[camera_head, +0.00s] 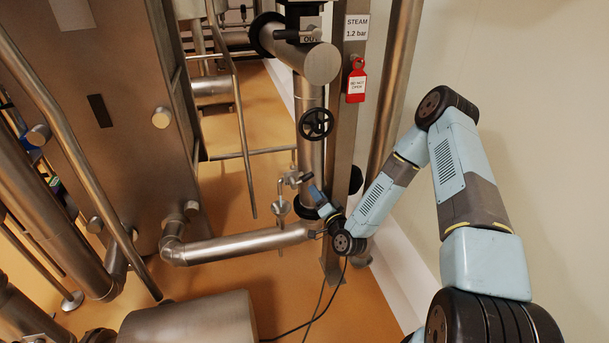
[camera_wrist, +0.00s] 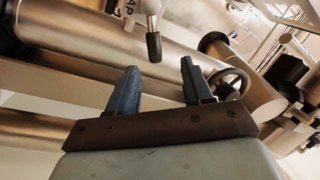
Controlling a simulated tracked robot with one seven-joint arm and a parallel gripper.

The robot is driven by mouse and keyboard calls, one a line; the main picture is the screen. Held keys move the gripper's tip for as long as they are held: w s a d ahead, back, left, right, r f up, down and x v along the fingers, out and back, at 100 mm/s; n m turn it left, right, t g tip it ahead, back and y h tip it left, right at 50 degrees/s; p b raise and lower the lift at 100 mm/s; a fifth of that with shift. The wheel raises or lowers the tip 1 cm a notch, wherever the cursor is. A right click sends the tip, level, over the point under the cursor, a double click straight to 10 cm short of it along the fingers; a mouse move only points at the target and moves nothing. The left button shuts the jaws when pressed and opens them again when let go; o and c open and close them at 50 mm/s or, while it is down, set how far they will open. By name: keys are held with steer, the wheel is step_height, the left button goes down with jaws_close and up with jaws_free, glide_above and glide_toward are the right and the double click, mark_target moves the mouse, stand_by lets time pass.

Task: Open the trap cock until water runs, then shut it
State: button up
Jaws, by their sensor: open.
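The trap cock (camera_head: 290,180) is a small metal valve on a thin line beside the vertical steel pipe, above a small metal pot (camera_head: 281,208). Its lever (camera_wrist: 154,45) has a dark grip on a silver stem, at the top centre of the wrist view. My gripper (camera_head: 314,192) is close to the cock's right side in the head view. In the wrist view my gripper (camera_wrist: 160,76) is open and empty, its two blue fingers apart. The lever's grip end appears just beyond the gap between the fingertips. No water is visible.
A dark handwheel (camera_head: 316,123) sits on the vertical pipe above. A red tag (camera_head: 357,82) hangs on the post below the steam sign (camera_head: 356,27). A large horizontal pipe (camera_head: 245,244) runs below the cock. Cables trail over the orange floor (camera_head: 300,305).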

steer(key=w+a+m+t+h, duration=0.1)
steer(key=w+a, duration=0.3)
steer(key=w, duration=0.7)
steer(key=shift+a+r+m, duration=0.25)
steer(key=shift+r+m, duration=0.2)
steer(key=shift+m, duration=0.15)
jaws_close()
stand_by(0.4)
